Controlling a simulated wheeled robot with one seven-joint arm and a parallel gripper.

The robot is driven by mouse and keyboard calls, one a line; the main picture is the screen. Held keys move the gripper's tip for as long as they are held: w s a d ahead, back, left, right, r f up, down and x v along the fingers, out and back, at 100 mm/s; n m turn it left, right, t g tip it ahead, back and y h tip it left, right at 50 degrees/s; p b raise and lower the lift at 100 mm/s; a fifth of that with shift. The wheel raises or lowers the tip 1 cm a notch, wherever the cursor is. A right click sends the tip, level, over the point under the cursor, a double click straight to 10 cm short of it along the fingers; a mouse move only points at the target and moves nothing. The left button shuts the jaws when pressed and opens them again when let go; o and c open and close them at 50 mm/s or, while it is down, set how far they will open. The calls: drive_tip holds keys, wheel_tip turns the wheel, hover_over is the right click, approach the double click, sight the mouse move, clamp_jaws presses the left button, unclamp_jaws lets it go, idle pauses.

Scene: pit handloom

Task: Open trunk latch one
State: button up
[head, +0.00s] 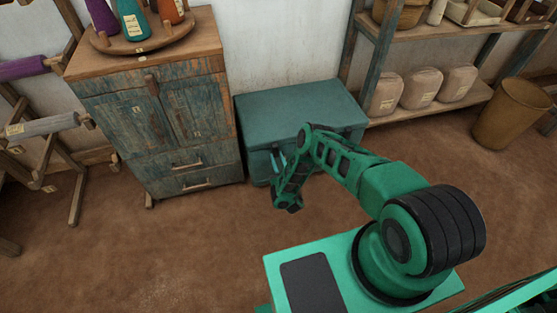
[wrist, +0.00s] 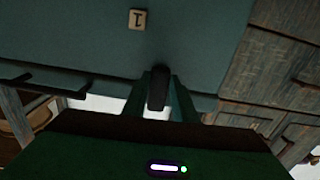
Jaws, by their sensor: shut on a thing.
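The teal trunk (head: 295,110) stands against the wall with its lid down. In the wrist view its front face (wrist: 80,45) fills the upper part, with a small tag (wrist: 138,18) marked 1 that appears upside down. A dark upright latch piece (wrist: 158,88) sits between the two green fingers of my gripper (wrist: 160,100), which is shut on it. In the head view my gripper (head: 278,160) is at the trunk's front, left of its middle. My arm hides part of the front, and the latch cannot be made out there.
A worn blue wooden cabinet (head: 165,125) stands close on the trunk's left. A shelf rack with wrapped bundles (head: 423,88) and a wicker basket (head: 512,112) are to the right. A wooden frame with rolls (head: 45,125) is at far left. The brown floor (head: 190,245) in front is clear.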

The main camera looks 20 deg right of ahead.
drive_tip(key=n, duration=0.8)
drive_tip(key=shift+f+n, duration=0.1)
drive_tip(key=shift+n, duration=0.3)
drive_tip(key=n, duration=0.4)
drive_tip(key=shift+n, duration=0.3)
drive_tip(key=shift+a+n, duration=0.15)
drive_tip(key=shift+n, duration=1.75)
drive_tip(key=shift+s, duration=0.1)
drive_tip(key=o, duration=1)
drive_tip(key=shift+f, duration=0.1)
drive_tip(key=shift+o, duration=0.2)
